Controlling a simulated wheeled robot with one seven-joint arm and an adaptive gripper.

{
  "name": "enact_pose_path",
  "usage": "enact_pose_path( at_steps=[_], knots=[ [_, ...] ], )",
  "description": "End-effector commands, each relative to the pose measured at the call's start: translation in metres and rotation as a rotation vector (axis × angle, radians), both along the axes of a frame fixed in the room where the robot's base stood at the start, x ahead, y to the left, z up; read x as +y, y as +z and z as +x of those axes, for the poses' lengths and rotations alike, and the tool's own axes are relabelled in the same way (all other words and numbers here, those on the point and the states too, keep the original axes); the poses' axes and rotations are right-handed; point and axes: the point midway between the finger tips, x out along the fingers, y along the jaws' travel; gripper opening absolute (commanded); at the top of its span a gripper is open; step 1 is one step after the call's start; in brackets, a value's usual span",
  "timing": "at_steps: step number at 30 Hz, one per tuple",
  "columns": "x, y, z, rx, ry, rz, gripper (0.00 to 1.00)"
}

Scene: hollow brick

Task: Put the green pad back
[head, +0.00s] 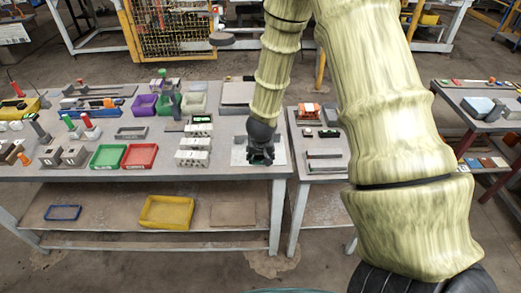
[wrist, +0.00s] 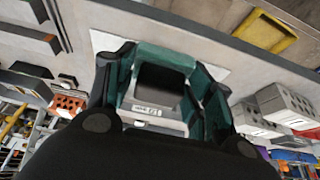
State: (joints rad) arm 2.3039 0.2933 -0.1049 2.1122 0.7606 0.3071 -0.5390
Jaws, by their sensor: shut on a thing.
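My gripper (head: 261,156) is low over a pale plate (head: 240,154) at the right end of the main table. In the wrist view, my gripper (wrist: 163,85) is shut on a teal-green piece that I take to be the green pad (wrist: 164,56). The piece spans between the two fingers, and teal surfaces also show along both sides. A grey part with a dark square recess and a white printed label (wrist: 147,109) sits between the fingers. The fingers hide much of the piece, and I cannot tell whether it touches the plate.
Light grey hollow blocks (head: 193,152) stand just left of my gripper. A red tray (head: 140,156) and a green tray (head: 107,157) lie farther left. An orange brick (head: 309,112) is on the side table to the right. A yellow tray (head: 167,212) is on the lower shelf.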

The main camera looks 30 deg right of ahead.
Motion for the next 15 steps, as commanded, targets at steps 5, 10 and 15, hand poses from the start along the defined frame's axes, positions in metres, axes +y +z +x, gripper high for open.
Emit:
enact_pose_path(
  at_steps=[5, 10, 15],
  knots=[
    [-0.019, 0.000, 0.027, 0.000, 0.000, -0.001, 0.27],
    [-0.027, -0.003, 0.040, 0.000, 0.000, -0.001, 0.27],
    [-0.028, -0.008, 0.041, 0.002, 0.000, 0.001, 0.27]
  ],
)
